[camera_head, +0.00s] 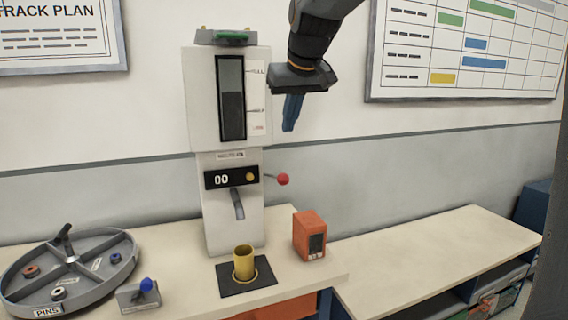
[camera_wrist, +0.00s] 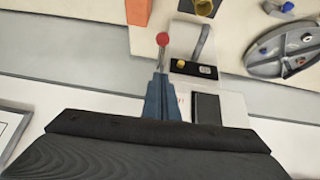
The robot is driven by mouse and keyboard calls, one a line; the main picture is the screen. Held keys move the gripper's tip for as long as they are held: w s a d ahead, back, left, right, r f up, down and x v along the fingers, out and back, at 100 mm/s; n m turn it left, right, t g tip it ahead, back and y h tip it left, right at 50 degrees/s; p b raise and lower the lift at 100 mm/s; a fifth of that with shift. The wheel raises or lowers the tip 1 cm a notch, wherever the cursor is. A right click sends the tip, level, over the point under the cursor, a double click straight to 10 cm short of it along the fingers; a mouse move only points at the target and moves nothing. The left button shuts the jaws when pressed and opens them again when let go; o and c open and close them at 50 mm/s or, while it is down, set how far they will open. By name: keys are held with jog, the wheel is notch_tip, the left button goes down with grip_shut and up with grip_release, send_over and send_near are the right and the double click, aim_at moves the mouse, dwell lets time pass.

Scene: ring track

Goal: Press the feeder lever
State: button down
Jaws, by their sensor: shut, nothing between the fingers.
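The feeder (camera_head: 233,215) is a tall white machine with a dark window, a "00" display and a spout. Its lever ends in a red ball (camera_head: 283,179) on a thin rod at the right side. A brass cup (camera_head: 243,263) stands on a black pad under the spout. My gripper (camera_head: 290,125) has blue fingers, shut and empty, pointing down above and slightly right of the red ball, apart from it in the head view. In the wrist view the red ball (camera_wrist: 162,39) shows just beyond the fingertips (camera_wrist: 160,78); the feeder's front (camera_wrist: 195,69) is beside them.
An orange box (camera_head: 309,236) stands on the bench right of the cup. A round grey divided tray (camera_head: 70,270) and a small block with a blue knob (camera_head: 138,296) are at the left. A lower bench (camera_head: 435,255) at the right is clear.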

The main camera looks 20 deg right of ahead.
dwell(0.3)
jog(key=p, duration=0.3)
send_over(285, 176)
jog(key=f, duration=0.7)
jog(key=shift+w+a+f, duration=0.15)
jog(key=shift+a+f, duration=0.05)
jog(key=shift+f, duration=0.05)
notch_tip(285, 176, down, 4)
jog(key=shift+f+p, duration=0.1)
jog(key=shift+p, duration=0.7)
jog(key=shift+d+f, duration=0.1)
jog(key=shift+f, duration=0.15)
jog(key=shift+f+b, duration=0.2)
jog(key=shift+b, duration=0.1)
